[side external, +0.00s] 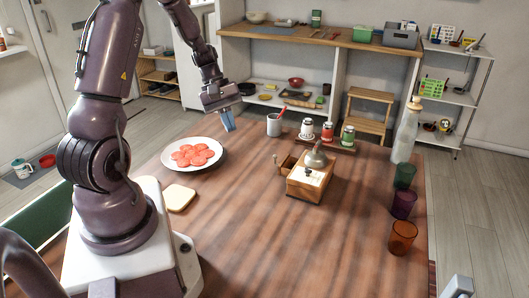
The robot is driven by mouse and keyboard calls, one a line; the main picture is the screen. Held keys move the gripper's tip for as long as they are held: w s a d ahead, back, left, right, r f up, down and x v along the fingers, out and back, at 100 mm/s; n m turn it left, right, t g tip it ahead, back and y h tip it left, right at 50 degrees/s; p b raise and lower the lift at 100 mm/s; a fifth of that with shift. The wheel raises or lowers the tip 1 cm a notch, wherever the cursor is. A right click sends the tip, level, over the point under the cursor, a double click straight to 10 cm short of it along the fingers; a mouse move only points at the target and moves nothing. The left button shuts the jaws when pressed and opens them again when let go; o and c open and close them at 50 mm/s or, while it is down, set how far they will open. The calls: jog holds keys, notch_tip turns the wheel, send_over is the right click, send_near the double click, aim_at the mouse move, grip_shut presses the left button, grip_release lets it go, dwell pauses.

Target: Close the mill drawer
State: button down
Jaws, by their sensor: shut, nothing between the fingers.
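The mill (304,189) is a small wooden box with a pale top and a grey metal dome. It stands upright on the table, right of centre. A small wooden part (284,163) juts out at its left side; I cannot tell whether this is the drawer or a handle, nor how far the drawer is out. My gripper (228,122) has blue fingertips and is shut and empty. It hangs above the far side of the table, left of the mill and clear of it.
A plate (214,164) of red slices and a bread slice (180,198) lie left of the mill. A grey mug (273,126) and a rack of jars (328,141) stand behind it. A bottle (405,135) and coloured cups (403,238) line the right edge. The front table is clear.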

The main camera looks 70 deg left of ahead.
jog(key=a+f+n+t+h, duration=0.1)
jog(key=a+f+n+t, duration=0.2)
jog(key=a+f+n, duration=0.45)
jog(key=n+t, duration=0.2)
jog(key=n, duration=0.2)
send_near(282, 161)
jog(key=a+f, duration=0.1)
jog(key=s+f, duration=0.1)
jog(key=f, duration=0.1)
jog(key=a+f, duration=0.1)
jog(key=f, duration=0.1)
jog(key=shift+s+a, duration=0.4)
jog(key=w+d, duration=0.2)
jog(key=w, duration=0.1)
jog(key=shift+f, duration=0.2)
jog(key=shift+w+d, duration=0.35)
jog(key=w+d, duration=0.4)
jog(key=shift+d, duration=0.25)
jog(key=shift+s, duration=0.15)
